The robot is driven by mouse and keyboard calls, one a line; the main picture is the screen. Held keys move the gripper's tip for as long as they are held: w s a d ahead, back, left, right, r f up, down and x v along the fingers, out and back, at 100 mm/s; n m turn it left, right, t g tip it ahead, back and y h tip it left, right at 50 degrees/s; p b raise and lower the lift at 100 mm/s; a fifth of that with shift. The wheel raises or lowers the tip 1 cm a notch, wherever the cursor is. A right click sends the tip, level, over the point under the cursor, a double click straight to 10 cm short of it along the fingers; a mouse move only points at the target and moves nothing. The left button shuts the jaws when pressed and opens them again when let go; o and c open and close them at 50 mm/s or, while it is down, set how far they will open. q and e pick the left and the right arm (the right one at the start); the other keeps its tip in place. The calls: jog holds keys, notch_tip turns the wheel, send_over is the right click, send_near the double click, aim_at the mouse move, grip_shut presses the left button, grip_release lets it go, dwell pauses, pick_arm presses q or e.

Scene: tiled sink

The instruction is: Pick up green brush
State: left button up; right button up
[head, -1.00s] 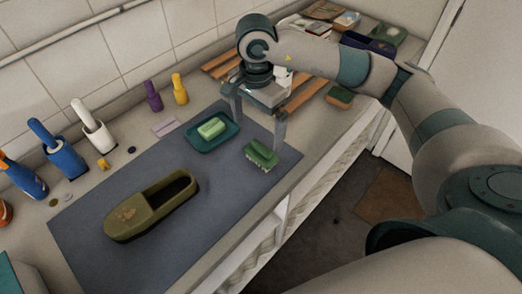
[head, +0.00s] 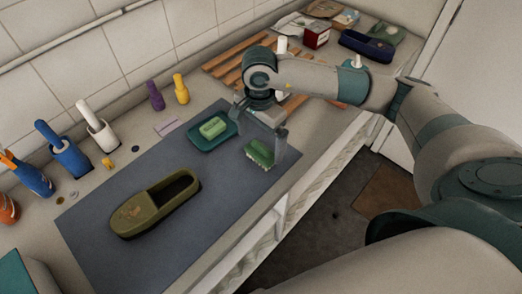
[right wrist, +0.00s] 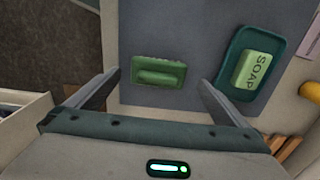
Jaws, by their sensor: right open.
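The green brush (head: 259,154) lies bristles down on the grey mat (head: 110,255), near the mat's right end. In the right wrist view the brush (right wrist: 158,73) sits ahead of and between the fingertips. My right gripper (head: 259,130) is open, pointing down just above and behind the brush; it also shows in the right wrist view (right wrist: 160,83). No contact with the brush shows. My left gripper is not in view.
A teal soap dish (head: 198,143) with green soap (head: 213,127) sits close to the brush. An olive slipper (head: 155,205) lies on the mat. A wooden rack (head: 232,72) and a red box (head: 317,35) stand behind. The counter edge is near the brush.

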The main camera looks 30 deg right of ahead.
aim_at(261, 146)
jog(key=f, duration=0.1)
jog(key=f+p, duration=0.1)
jog(key=shift+s+d+f, duration=0.15)
jog(key=shift+s+f, duration=0.05)
jog(key=shift+f, duration=0.1)
jog(key=shift+w+f, duration=0.1)
jog(key=shift+f, duration=0.3)
jog(key=shift+c, duration=0.3)
jog(key=c, duration=1.1)
jog(key=shift+r, duration=0.15)
jog(key=shift+c, duration=0.2)
jog(key=shift+r+b, duration=0.35)
jog(key=shift+r, duration=0.2)
notch_tip(261, 146, up, 2)
jog(key=shift+r+b, duration=0.1)
jog(key=shift+b, duration=0.7)
jog(key=s+d+r+b, duration=0.4)
jog(key=d+r, duration=0.3)
jog(key=d, duration=0.3)
jog(key=shift+s+d+r+b, duration=0.3)
jog(key=shift+s+d+b, duration=0.05)
jog(key=shift+b, duration=0.35)
